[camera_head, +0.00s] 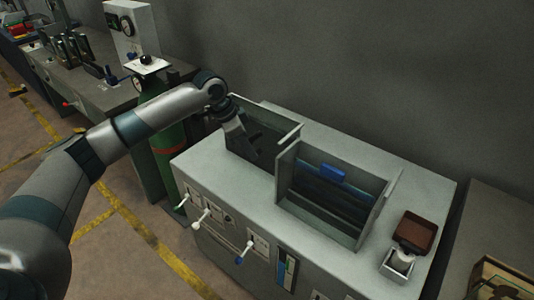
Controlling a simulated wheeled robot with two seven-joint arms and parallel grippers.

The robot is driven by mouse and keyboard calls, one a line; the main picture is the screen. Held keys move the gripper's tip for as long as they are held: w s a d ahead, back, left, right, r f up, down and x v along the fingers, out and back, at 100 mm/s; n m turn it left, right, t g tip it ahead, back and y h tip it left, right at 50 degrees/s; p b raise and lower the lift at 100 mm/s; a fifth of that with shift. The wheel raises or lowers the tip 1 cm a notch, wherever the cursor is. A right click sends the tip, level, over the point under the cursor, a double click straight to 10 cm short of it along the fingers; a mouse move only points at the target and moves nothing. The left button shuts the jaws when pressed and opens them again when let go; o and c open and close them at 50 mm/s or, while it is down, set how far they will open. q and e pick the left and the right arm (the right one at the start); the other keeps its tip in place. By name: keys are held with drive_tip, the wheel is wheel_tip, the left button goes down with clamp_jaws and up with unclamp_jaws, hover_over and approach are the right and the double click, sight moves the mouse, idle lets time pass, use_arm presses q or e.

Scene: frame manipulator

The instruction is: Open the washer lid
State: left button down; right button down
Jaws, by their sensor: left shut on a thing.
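The washer is a grey bench-like cabinet (405,170) with two rectangular wells in its top. The left well (288,137) shows a dark inside and a raised grey panel along its back, which looks like the washer lid (262,113). My left gripper (248,150) reaches down at the left end of this well and is shut on what looks like the lid's edge. The contact is dark and partly hidden by the gripper itself. My right gripper is not in view.
The right well (283,180) has raised walls and holds a blue-handled rack (332,173). A brown box (415,232) and a small white tray (398,265) sit at the right. White levers (196,224) stick out in front. A green cylinder (168,130) stands left.

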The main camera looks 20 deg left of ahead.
use_arm(q)
drive_tip(key=shift+w+a+r, duration=0.1)
drive_tip(key=shift+w+a, duration=0.1)
drive_tip(key=shift+a, duration=0.35)
drive_tip(key=c, duration=1.7)
unclamp_jaws()
drive_tip(key=shift+c, duration=0.2)
drive_tip(key=b+v, duration=0.5)
drive_tip(key=v, duration=1.2)
drive_tip(key=shift+r, duration=0.2)
